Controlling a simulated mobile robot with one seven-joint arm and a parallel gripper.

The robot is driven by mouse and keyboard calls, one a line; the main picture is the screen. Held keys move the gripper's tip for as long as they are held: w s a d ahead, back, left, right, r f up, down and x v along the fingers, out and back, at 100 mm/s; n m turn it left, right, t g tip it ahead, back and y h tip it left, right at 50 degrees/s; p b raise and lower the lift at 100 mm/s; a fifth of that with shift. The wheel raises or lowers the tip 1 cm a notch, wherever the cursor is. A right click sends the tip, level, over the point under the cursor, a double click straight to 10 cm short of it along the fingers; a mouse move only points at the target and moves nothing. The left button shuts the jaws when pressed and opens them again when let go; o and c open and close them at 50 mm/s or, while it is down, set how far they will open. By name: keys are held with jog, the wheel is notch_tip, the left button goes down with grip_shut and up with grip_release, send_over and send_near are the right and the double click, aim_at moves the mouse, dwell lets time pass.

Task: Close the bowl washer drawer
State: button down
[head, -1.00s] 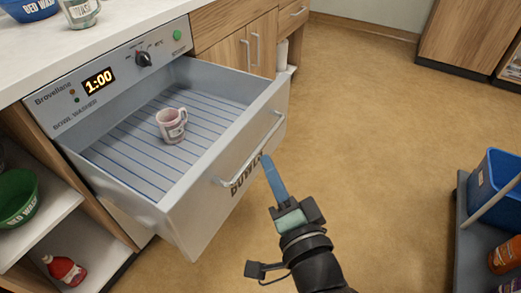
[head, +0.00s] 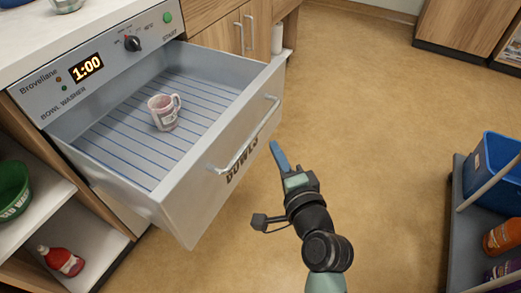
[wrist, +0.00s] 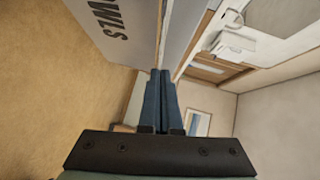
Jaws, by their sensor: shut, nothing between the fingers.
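The bowl washer drawer (head: 205,184) is pulled far out of the bowl washer (head: 95,79) under the counter. Its front carries a bar handle (head: 246,138) and the word "BOWLS". A pinkish-white mug (head: 163,112) stands upright on the blue-ribbed drawer floor. My gripper (head: 274,147) is shut and empty, just in front of the drawer front and to the right of the handle, apart from it in the head view. In the wrist view my gripper (wrist: 160,75) has its blue fingers together, with the lettered drawer front (wrist: 115,30) beyond them at the upper left.
A cart (head: 458,225) with a blue bin (head: 495,165) and bottles stands at the right.

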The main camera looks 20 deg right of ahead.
aim_at(255, 137)
jog(key=w+a, duration=0.2)
jog(key=w, duration=0.1)
jog(key=shift+a+f, duration=0.2)
jog(key=shift+f, duration=0.15)
